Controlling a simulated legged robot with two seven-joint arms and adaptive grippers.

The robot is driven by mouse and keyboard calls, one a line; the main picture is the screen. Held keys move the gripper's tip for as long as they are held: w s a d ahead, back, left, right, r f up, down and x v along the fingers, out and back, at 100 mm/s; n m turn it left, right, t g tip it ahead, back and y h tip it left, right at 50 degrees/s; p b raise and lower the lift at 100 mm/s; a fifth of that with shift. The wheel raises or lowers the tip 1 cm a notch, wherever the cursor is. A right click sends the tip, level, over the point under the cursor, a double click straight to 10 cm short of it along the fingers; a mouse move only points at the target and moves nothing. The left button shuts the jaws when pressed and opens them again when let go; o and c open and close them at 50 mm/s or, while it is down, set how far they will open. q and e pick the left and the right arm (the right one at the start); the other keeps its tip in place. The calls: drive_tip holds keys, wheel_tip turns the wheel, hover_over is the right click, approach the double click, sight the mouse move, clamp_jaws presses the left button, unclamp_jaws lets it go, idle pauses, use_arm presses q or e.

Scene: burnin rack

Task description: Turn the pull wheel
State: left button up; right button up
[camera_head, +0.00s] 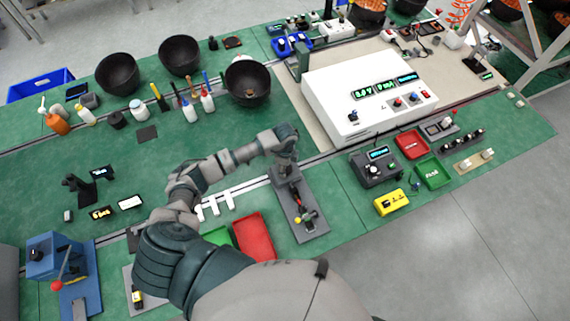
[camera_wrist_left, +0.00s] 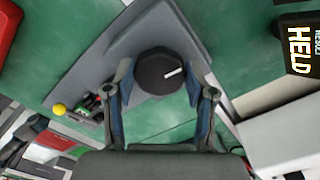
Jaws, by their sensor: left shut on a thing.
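The pull wheel (camera_wrist_left: 158,72) is a dark, many-sided knob with a white mark line, on a grey fixture (camera_wrist_left: 85,65). In the left wrist view my left gripper (camera_wrist_left: 160,80) has its two fingers on either side of the wheel, shut on it. In the head view my left gripper (camera_head: 286,160) reaches down onto the far end of the grey fixture plate (camera_head: 318,223), and it hides the wheel. The white mark points to the right and slightly up in the left wrist view. My right gripper is not in view.
A yellow ball-tipped part (camera_head: 298,219) stands on the fixture's near end. A red tray (camera_head: 255,237) lies left of the plate. A large white box (camera_head: 365,90) with displays and a black device (camera_head: 377,166) stand to the right. Black bowls (camera_head: 247,82) are at the back.

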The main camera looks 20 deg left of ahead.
use_arm(q)
drive_tip(key=shift+w+r+n, duration=0.25)
drive_tip(key=shift+n, duration=0.45)
drive_tip(key=shift+a+p, duration=0.1)
drive_tip(key=shift+p, duration=0.25)
drive_tip(key=o, duration=1)
drive_tip(key=shift+o, duration=0.8)
drive_tip(key=shift+s+f, duration=0.1)
drive_tip(key=shift+f, duration=0.1)
wheel_tip(320, 180, up, 12)
drive_tip(key=shift+f, duration=0.1)
